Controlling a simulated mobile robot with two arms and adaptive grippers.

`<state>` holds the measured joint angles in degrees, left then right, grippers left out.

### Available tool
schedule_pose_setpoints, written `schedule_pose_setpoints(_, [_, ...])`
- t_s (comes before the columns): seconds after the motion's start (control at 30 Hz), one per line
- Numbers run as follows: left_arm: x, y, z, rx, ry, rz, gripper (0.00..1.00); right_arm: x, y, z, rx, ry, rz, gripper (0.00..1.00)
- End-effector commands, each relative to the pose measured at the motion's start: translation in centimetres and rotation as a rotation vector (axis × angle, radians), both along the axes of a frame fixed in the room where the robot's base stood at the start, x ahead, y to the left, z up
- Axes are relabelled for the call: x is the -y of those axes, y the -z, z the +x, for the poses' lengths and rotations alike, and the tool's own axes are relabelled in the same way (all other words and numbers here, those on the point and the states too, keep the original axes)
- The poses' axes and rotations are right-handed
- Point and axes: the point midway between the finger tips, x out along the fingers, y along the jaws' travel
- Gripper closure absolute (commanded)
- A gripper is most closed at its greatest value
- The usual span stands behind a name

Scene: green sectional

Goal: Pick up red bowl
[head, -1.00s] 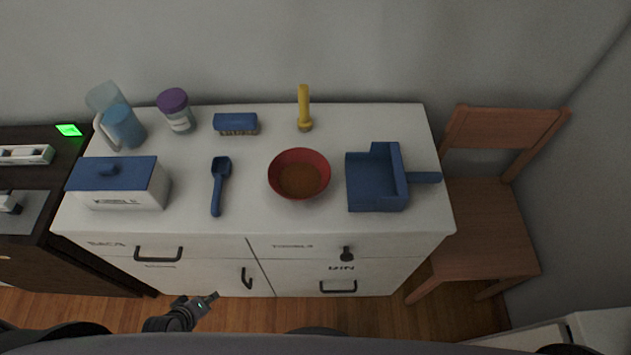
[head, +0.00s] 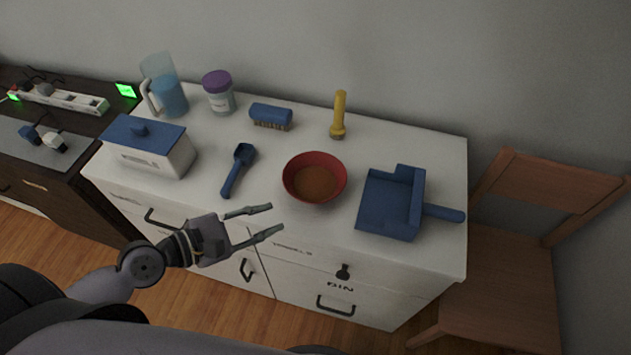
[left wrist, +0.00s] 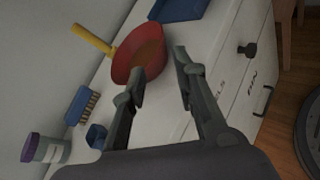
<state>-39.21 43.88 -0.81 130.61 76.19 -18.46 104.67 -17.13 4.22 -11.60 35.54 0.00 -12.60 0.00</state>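The red bowl (head: 314,178) sits upright on the white cabinet top, with something brownish-orange inside it. In the left wrist view the bowl (left wrist: 138,56) is ahead of the fingertips. My left gripper (head: 276,219) is open and empty, its two fingers apart and pointing toward the bowl from its lower left. It is apart from the bowl, near the cabinet's front edge. In the left wrist view the open fingers (left wrist: 158,74) show the bowl's near rim just beyond them. My right gripper is not in view.
On the white cabinet (head: 290,226), a blue scoop (head: 238,171) lies left of the bowl and a blue dustpan (head: 391,205) right. A brush (head: 271,115) and yellow flashlight (head: 339,115) are behind. A lidded box (head: 147,146), jug (head: 167,96) and jar (head: 218,94) stand left.

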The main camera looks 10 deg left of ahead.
Motion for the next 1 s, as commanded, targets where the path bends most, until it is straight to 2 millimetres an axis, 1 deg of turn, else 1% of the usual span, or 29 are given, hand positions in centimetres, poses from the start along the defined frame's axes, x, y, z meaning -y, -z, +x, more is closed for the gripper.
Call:
schedule_pose_setpoints(0.03, [0.5,-0.3,0.7,0.006,-0.002,-0.004,0.73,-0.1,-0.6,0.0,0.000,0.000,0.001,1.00])
schedule_pose_setpoints(0.23, [2.7,1.1,3.3,0.006,-0.002,-0.003,0.73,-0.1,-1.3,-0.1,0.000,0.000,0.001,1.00])
schedule_pose_setpoints(0.43, [5.2,2.5,5.9,0.005,0.001,0.000,0.73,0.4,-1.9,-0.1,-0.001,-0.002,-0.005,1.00])
schedule_pose_setpoints(0.53, [5.9,3.1,6.8,0.003,0.001,0.001,0.73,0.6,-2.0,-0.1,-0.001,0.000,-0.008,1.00])
schedule_pose_setpoints(0.77, [7.0,3.6,7.8,0.002,0.001,0.001,0.73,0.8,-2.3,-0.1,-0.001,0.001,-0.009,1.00])
schedule_pose_setpoints(0.9, [8.6,4.1,9.3,0.004,0.001,0.001,0.73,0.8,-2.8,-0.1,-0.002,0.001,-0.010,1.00])
schedule_pose_setpoints(1.0, [9.3,4.8,10.2,0.002,0.000,0.001,0.73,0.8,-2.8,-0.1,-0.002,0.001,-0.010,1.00])
